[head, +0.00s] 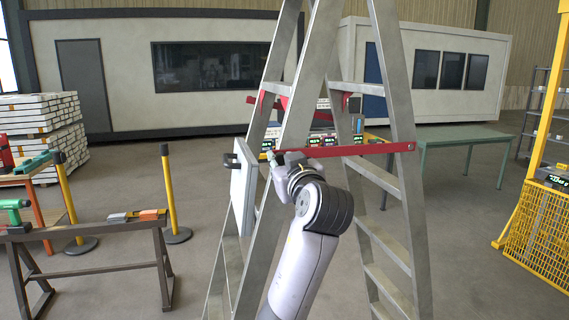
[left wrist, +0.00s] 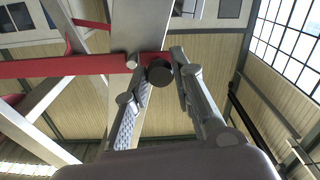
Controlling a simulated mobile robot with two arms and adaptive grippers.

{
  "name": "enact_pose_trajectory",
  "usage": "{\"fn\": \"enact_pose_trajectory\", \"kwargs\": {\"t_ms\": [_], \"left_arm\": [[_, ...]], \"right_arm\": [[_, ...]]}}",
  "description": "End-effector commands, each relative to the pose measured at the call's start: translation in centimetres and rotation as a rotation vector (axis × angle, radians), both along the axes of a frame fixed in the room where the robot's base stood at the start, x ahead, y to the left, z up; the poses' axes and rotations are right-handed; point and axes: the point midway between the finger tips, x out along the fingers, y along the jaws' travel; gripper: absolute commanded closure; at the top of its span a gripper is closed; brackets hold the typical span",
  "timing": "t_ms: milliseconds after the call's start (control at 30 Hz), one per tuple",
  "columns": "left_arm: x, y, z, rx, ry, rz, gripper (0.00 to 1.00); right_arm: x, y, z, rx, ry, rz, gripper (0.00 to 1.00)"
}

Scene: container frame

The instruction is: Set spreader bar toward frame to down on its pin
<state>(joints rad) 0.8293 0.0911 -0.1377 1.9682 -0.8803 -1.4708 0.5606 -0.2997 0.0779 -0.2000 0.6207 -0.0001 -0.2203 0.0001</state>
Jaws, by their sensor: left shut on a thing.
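The red spreader bar (head: 362,150) runs nearly level across the grey stepladder frame (head: 395,75), its right end at the right-hand leg. My left gripper (head: 281,158) is at the bar's left end, beside a ladder leg. In the left wrist view the fingers of my left gripper (left wrist: 158,75) stand on either side of a dark round knob (left wrist: 160,71) at the end of the red bar (left wrist: 65,67). The gripper is shut on this end. I cannot tell the pin apart from the knob. My right gripper is not in view.
A pale flat panel (head: 243,187) hangs at the ladder's left side, close to my arm. A trestle (head: 90,234) with tools stands at the left, near yellow posts (head: 69,205). A green table (head: 455,139) and yellow mesh guard (head: 540,237) are at the right.

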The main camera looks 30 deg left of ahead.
Motion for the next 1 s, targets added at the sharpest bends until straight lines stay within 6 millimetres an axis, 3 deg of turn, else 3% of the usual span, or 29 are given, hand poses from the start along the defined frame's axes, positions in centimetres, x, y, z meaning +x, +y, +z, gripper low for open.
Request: {"fn": "enact_pose_trajectory", "kwargs": {"t_ms": [100,433,467,500,767,1000], "left_arm": [[-0.01,0.0,-1.11,-0.014,-0.015,-0.001,1.0],[0.03,0.04,-1.41,-0.024,-0.011,0.001,1.0],[0.04,0.03,-1.43,-0.025,-0.01,0.001,0.76],[0.04,0.04,-1.43,-0.024,-0.01,0.001,0.74],[0.0,0.05,-1.16,-0.02,-0.016,0.001,0.56],[-0.03,0.06,-1.04,-0.018,-0.018,0.001,0.56]], "right_arm": [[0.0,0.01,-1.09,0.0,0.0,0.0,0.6],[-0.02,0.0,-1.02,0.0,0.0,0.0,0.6],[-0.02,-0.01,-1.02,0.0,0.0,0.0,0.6],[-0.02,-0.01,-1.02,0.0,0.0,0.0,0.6],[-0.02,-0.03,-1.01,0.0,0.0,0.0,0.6],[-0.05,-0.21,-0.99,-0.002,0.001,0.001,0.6]]}}
